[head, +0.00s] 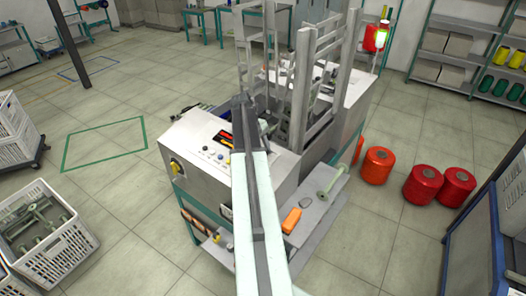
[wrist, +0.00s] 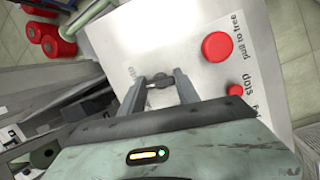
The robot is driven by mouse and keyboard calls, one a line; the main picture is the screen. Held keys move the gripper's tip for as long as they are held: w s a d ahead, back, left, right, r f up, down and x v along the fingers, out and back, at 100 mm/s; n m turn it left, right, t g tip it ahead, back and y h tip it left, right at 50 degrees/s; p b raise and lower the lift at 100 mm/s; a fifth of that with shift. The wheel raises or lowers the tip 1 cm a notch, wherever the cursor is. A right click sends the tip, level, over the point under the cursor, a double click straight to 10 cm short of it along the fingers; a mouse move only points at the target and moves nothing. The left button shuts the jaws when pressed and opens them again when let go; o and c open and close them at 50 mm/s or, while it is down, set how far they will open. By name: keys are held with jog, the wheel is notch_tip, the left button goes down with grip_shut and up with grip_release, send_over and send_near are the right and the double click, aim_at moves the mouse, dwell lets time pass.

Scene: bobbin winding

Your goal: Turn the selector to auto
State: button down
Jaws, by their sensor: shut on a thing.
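The selector (wrist: 160,84) is a small dark knob on the light grey panel (wrist: 265,60) in the wrist view. My gripper (wrist: 161,82) is shut on it, one finger on each side. A small label (wrist: 132,73) stands just left of the knob, too small to read surely. Which position the knob points to I cannot tell. In the head view my arm hides the gripper and the selector; the machine (head: 185,140) with its front panel shows around it.
A red mushroom button (wrist: 217,46) marked "pull to free" and a smaller red stop button (wrist: 235,90) sit right of the selector. Red spools (head: 378,165) stand on the floor right of the machine. A white crate (head: 75,245) is at the lower left.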

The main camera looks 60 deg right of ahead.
jog(key=m, duration=0.3)
jog(key=shift+y, duration=0.4)
jog(key=shift+m, duration=0.5)
jog(key=c, duration=0.9)
grip_release()
jog(key=shift+r+p, duration=0.15)
jog(key=shift+p, duration=0.2)
jog(key=p+v, duration=0.7)
jog(key=shift+r, duration=0.3)
